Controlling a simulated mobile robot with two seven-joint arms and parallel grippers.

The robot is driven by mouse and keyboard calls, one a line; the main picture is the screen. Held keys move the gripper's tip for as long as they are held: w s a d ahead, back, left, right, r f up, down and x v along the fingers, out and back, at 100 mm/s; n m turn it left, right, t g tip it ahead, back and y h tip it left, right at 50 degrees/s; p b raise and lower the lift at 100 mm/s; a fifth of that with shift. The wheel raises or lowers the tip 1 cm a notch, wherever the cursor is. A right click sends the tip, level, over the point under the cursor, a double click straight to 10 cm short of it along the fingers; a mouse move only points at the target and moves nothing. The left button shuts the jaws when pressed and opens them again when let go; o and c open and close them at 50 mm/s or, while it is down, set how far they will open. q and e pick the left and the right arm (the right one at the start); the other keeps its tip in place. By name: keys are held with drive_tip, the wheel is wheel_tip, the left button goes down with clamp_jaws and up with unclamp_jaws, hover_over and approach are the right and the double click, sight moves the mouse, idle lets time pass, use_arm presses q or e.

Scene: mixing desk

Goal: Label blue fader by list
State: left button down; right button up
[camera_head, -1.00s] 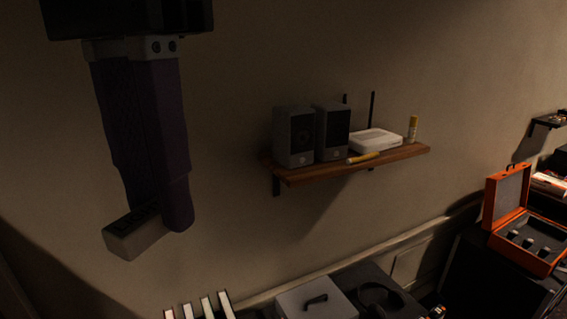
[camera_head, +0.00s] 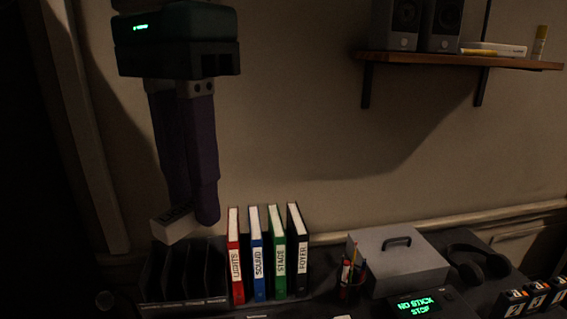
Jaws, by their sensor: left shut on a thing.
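My left gripper (camera_head: 192,213) hangs from the upper left, its purple fingers pointing down. It is shut on a small pale block (camera_head: 172,229) with a dark printed patch on top, too small to read. The block is held in the air above a black divided file rack (camera_head: 185,303). No blue fader can be made out, and no list is recognisable. My right gripper is not in view.
Red (camera_head: 236,275), blue (camera_head: 257,268), green (camera_head: 277,262) and black (camera_head: 298,255) binders stand right of the rack. A pen cup (camera_head: 350,287), grey box (camera_head: 400,268), headphones (camera_head: 480,262), lit "NO STICK STOP" display (camera_head: 416,305) and numbered orange-black boxes (camera_head: 537,296) follow. A shelf (camera_head: 450,61) is above.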

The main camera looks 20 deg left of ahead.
use_arm(q)
drive_tip(key=a+f+m+b, duration=0.1)
drive_tip(key=f+m+b, duration=0.2)
drive_tip(key=f+b, duration=0.4)
drive_tip(key=w+a+f+m+b, duration=0.1)
drive_tip(key=f+b, duration=0.7)
drive_tip(key=f, duration=1.2)
drive_tip(key=w+a+f+m+b, duration=0.1)
drive_tip(key=f+m+b, duration=0.4)
drive_tip(key=f, duration=0.8)
drive_tip(key=shift+w+a+f+b, duration=0.15)
drive_tip(key=shift+a+b, duration=0.7)
drive_tip(key=shift+b, duration=0.75)
wheel_tip(320, 180, down, 5)
drive_tip(key=b, duration=0.6)
drive_tip(key=shift+b, duration=0.35)
drive_tip(key=shift+p, duration=1.25)
drive_tip(key=shift+f, duration=0.3)
drive_tip(key=c, duration=0.6)
unclamp_jaws()
drive_tip(key=shift+c, duration=0.2)
